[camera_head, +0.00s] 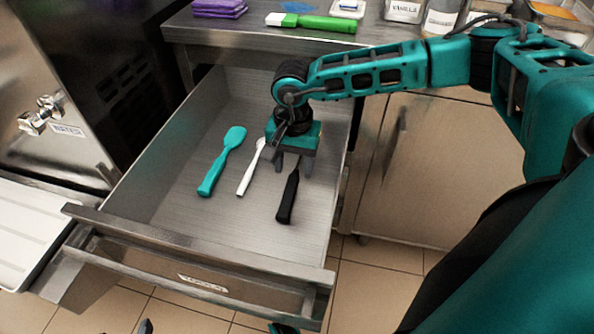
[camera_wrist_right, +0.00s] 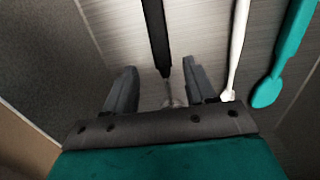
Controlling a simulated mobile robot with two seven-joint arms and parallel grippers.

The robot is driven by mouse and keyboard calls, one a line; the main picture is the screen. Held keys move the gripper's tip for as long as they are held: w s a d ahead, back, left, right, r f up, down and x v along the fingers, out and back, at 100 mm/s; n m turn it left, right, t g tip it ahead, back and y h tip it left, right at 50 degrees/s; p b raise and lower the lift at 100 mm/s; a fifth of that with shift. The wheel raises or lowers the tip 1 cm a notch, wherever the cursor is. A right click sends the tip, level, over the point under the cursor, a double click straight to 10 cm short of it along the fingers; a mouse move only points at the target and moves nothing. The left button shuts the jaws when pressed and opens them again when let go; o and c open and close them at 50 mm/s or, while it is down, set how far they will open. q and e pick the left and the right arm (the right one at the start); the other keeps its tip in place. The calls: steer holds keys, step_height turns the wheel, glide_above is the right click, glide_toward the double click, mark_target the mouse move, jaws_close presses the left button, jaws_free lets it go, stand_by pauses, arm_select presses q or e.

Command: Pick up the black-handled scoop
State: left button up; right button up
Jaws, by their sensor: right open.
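The black-handled scoop (camera_head: 287,199) lies in the open drawer, handle toward the drawer front. Its upper end is hidden under my right gripper (camera_head: 294,165) in the head view. My right gripper is open above it, with its fingers near the far end of the handle. In the right wrist view the black handle of the scoop (camera_wrist_right: 156,35) runs up between the open fingers of my right gripper (camera_wrist_right: 160,78), and its thin metal neck passes between them. I cannot tell how high the fingers are above the scoop.
A white utensil (camera_head: 246,175) and a teal spatula (camera_head: 221,164) lie left of the scoop in the drawer (camera_head: 170,205). The drawer walls enclose them. The counter (camera_head: 230,28) above holds a green-handled tool (camera_head: 320,23) and purple cloths (camera_head: 219,8).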

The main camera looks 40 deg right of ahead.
mark_target(293, 180)
step_height(293, 180, down, 5)
steer(key=shift+w+a+f+b, duration=0.1)
steer(key=shift+b, duration=0.6)
jaws_close()
